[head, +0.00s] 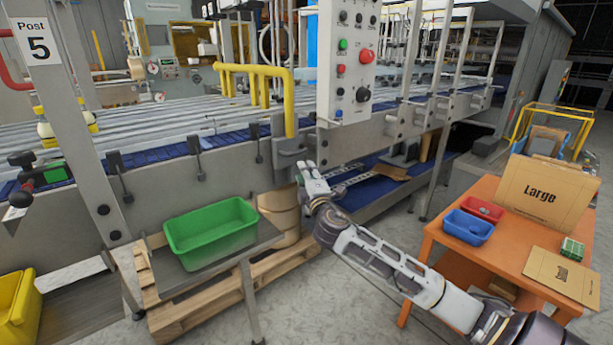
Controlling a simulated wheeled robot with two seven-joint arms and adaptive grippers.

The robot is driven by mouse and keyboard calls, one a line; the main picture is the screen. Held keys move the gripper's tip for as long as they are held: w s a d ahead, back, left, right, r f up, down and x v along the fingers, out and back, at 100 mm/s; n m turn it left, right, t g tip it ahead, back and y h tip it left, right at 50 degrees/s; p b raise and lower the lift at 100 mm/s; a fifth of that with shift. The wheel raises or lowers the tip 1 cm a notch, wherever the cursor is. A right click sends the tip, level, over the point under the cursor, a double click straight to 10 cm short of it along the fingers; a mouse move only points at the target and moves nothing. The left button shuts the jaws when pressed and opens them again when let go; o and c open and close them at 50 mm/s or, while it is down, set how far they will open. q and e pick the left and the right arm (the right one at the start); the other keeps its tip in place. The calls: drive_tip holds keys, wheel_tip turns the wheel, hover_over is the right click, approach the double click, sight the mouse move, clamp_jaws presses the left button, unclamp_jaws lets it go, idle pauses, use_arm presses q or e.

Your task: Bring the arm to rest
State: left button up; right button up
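My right arm reaches in from the lower right of the head view. Its gripper (312,181) is in front of the machine's side, below the grey control box (347,62) and above the lower blue conveyor (385,178). The gripper is small and partly turned away, so I cannot tell whether its fingers are apart. I see nothing hanging from it. My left arm and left gripper are not in the head view.
A green bin (211,234) stands on a small metal stand at the lower left. An orange table (486,199) at the right holds a blue bin (468,227), a red bin (482,209), cardboard pieces and a small green item (571,248). A yellow bin (18,310) is at the far left.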

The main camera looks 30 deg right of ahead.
drive_tip(key=shift+s, duration=0.2)
idle(0.6)
